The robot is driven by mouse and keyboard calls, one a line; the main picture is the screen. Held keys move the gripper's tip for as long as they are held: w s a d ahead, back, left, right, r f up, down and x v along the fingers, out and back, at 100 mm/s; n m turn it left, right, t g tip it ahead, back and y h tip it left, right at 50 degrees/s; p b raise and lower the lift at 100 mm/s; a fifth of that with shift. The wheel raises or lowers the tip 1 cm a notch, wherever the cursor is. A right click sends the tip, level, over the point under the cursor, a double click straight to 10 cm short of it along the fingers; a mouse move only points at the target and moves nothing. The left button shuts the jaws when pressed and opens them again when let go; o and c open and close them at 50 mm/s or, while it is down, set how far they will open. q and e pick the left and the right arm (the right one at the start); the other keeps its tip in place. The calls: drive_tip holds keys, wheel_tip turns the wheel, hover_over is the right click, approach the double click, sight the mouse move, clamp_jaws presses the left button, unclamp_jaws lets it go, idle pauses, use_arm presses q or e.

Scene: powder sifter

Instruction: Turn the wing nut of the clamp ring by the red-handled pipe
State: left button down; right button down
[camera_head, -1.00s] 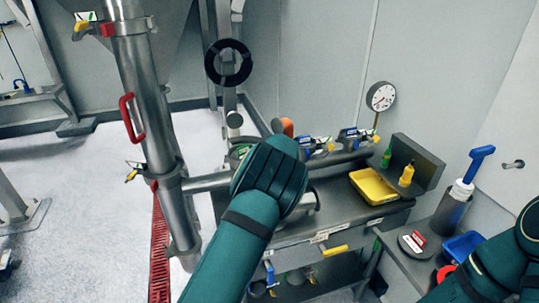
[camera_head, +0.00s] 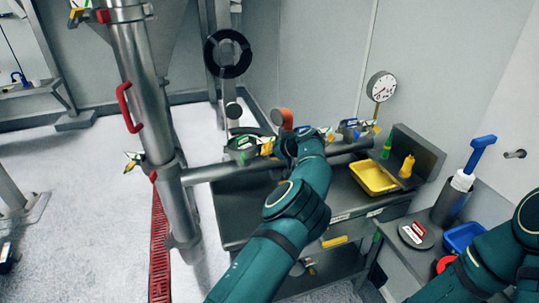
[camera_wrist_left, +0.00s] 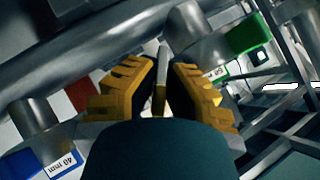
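The steel pipe with the red handle (camera_head: 128,107) stands upright at the left in the head view. A small clamp with a yellow wing nut (camera_head: 130,163) sits on its left side, below the handle. My left gripper (camera_head: 284,148) is away to the right, at the clamps along the horizontal bench pipe (camera_head: 225,170); my wrist hides most of it. In the left wrist view its yellow fingers (camera_wrist_left: 161,75) are close together, flanking a thin metal piece (camera_wrist_left: 162,58). Whether they press on it is unclear. My right gripper is out of the picture.
A blue 40 mm label (camera_wrist_left: 50,160) and a green label (camera_wrist_left: 245,36) flank the fingers. Behind the bench pipe is an orange-red round part (camera_head: 283,117). A yellow tray (camera_head: 372,179) and a gauge (camera_head: 381,86) stand to the right.

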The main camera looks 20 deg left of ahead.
use_arm(q)
drive_tip(key=shift+f+y, duration=0.1)
drive_tip(key=shift+y, duration=0.2)
drive_tip(key=shift+a+g, duration=0.1)
drive_tip(key=shift+g, duration=0.2)
drive_tip(key=c, duration=1.1)
unclamp_jaws()
drive_tip(key=v, duration=1.2)
